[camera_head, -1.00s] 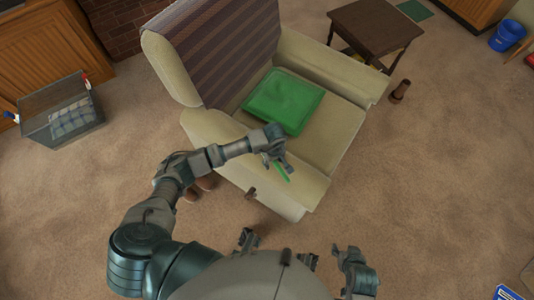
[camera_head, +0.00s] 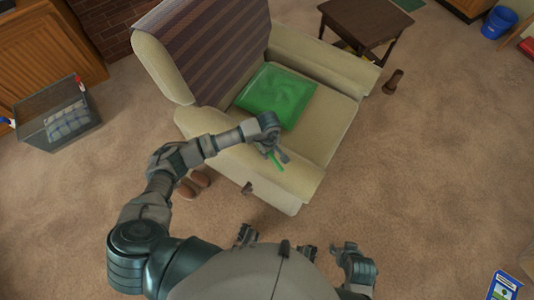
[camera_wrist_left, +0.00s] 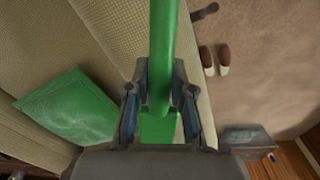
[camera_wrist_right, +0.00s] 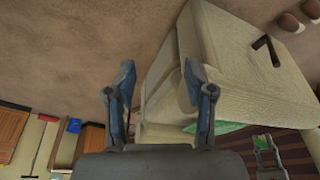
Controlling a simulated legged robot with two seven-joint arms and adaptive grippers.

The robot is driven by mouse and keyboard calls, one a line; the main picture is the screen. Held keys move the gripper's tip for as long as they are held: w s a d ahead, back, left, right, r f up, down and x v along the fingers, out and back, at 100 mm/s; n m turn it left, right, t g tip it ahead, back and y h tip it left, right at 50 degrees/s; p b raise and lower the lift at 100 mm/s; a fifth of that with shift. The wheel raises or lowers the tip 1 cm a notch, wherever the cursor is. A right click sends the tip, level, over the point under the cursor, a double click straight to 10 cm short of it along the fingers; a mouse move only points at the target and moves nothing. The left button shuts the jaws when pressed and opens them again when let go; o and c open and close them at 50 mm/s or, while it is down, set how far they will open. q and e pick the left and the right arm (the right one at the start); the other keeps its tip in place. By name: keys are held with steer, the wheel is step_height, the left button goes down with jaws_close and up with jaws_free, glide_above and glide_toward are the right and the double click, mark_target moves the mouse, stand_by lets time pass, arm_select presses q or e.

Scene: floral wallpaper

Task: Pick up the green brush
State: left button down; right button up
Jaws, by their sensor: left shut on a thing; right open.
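The green brush (camera_head: 276,162) is a slim green stick in the head view, held at my left gripper (camera_head: 272,152) over the near armrest of the beige armchair. In the left wrist view the brush (camera_wrist_left: 163,45) runs between the two fingers of my left gripper (camera_wrist_left: 160,105), which is shut on it; a wider green part shows below the fingers. My right gripper (camera_wrist_right: 161,95) is open and empty in the right wrist view, low beside the armchair's front. In the head view my right gripper (camera_head: 345,250) is at the bottom.
The armchair (camera_head: 285,178) holds a green cushion (camera_head: 277,96) on its seat. Brown slippers (camera_head: 192,184) lie beside it on the carpet. A grey bin (camera_head: 58,140) stands left, a dark side table (camera_head: 362,22) behind right. The carpet to the right is mostly clear.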

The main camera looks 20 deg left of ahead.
arm_select(q)
steer(key=s+d, duration=0.1)
steer(key=s, duration=0.2)
steer(key=s+d+r, duration=0.1)
steer(key=s, duration=0.1)
steer(key=shift+d+p, duration=0.3)
steer(key=shift+p, duration=0.1)
steer(key=s+d, duration=0.5)
steer(key=s, duration=0.3)
steer(key=shift+s+d+r+p, duration=0.25)
steer(key=shift+d+r+p, duration=0.1)
steer(key=shift+r, duration=0.1)
arm_select(e)
steer(key=f, duration=0.1)
steer(key=s+f+g, duration=0.1)
steer(key=f, duration=0.1)
steer(key=shift+d, duration=0.1)
arm_select(q)
steer(key=shift+a, duration=0.1)
